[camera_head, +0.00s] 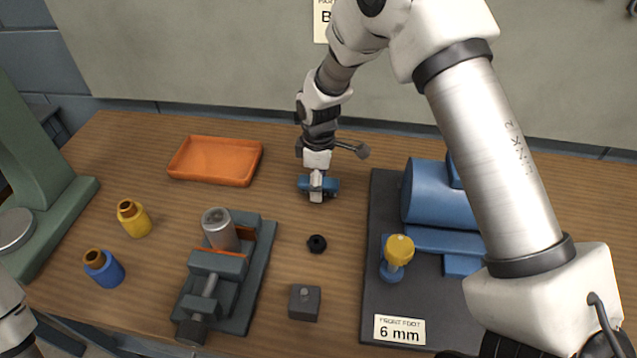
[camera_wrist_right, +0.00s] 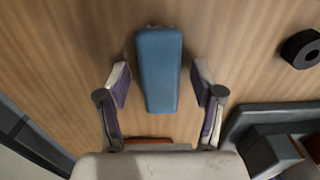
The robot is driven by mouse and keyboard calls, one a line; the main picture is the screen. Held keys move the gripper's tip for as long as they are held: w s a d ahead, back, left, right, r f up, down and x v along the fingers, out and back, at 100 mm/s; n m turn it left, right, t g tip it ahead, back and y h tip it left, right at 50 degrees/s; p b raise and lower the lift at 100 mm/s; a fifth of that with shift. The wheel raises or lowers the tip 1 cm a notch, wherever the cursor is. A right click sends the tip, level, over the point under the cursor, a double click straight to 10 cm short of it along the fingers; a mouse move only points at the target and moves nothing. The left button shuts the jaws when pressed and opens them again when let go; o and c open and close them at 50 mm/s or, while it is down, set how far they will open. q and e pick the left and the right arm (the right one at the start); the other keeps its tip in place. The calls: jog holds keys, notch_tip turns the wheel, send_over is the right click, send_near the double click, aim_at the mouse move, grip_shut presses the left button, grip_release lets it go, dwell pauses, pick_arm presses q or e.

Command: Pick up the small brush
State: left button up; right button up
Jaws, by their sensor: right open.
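A small blue block-shaped piece (camera_head: 331,187), which I take to be the small brush, lies on the wooden bench behind the black ring. In the right wrist view its plain blue top (camera_wrist_right: 160,70) shows as a rounded oblong; no bristles can be seen. My right gripper (camera_head: 317,184) points down over it and hides its middle in the head view. In the wrist view the two fingers of the right gripper (camera_wrist_right: 160,88) stand apart, one on each side of the blue piece, with a gap on both sides. My left gripper is out of view.
An orange tray (camera_head: 215,161) lies to the left. A vise (camera_head: 222,287) holding a grey cylinder, a black ring (camera_head: 317,244) and a grey block (camera_head: 305,302) lie nearer. A dark board (camera_head: 385,310) with blue machine parts (camera_head: 436,192) is on the right. Yellow (camera_head: 134,219) and blue bottles (camera_head: 104,268) stand left.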

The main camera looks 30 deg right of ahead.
jog(key=shift+c, duration=0.6)
jog(key=c, duration=1.1)
jog(key=shift+c, duration=0.2)
